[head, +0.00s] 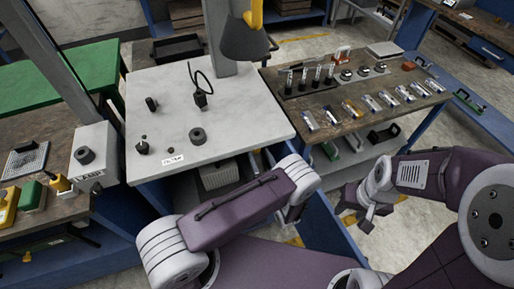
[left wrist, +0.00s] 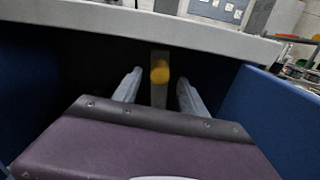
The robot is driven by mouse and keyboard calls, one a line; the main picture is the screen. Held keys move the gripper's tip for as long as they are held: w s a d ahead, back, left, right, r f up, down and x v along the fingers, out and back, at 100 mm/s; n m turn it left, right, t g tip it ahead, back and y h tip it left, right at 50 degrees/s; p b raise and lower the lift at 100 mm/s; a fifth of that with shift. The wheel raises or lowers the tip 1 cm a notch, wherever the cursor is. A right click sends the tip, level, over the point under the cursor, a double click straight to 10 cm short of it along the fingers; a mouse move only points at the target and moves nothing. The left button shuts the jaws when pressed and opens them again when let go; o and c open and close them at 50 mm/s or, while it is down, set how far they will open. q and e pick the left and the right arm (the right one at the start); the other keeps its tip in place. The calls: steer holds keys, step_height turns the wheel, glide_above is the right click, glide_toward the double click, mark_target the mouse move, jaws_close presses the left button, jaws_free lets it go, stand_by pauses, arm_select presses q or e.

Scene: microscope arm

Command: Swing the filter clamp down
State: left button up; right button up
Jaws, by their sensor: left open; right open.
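A thin black ring (head: 204,78) stands raised above a small dark block (head: 200,100) on the pale bench top (head: 240,120); it looks like the filter clamp. A small label (head: 172,160), too small to read surely, lies at the front edge. My left gripper (head: 293,212) is in front of the bench, low and to its right, well apart from the ring. In the left wrist view its two grey fingers (left wrist: 158,92) are spread and empty, below a pale bench edge. My right gripper (head: 362,208) is open and empty, further right over the floor.
Dark knobs and a short black cylinder (head: 197,136) stand on the bench top. A grey lamp box (head: 95,155) is at left. A wooden table (head: 330,100) with slides and small parts stands at right. A grey column with a lamp-like head (head: 243,40) rises behind.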

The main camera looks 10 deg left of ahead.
mark_target(257, 152)
arm_select(q)
steer(key=x, duration=0.3)
steer(key=shift+a, duration=0.1)
steer(key=shift+w, duration=0.1)
jaws_close()
stand_by(1.3)
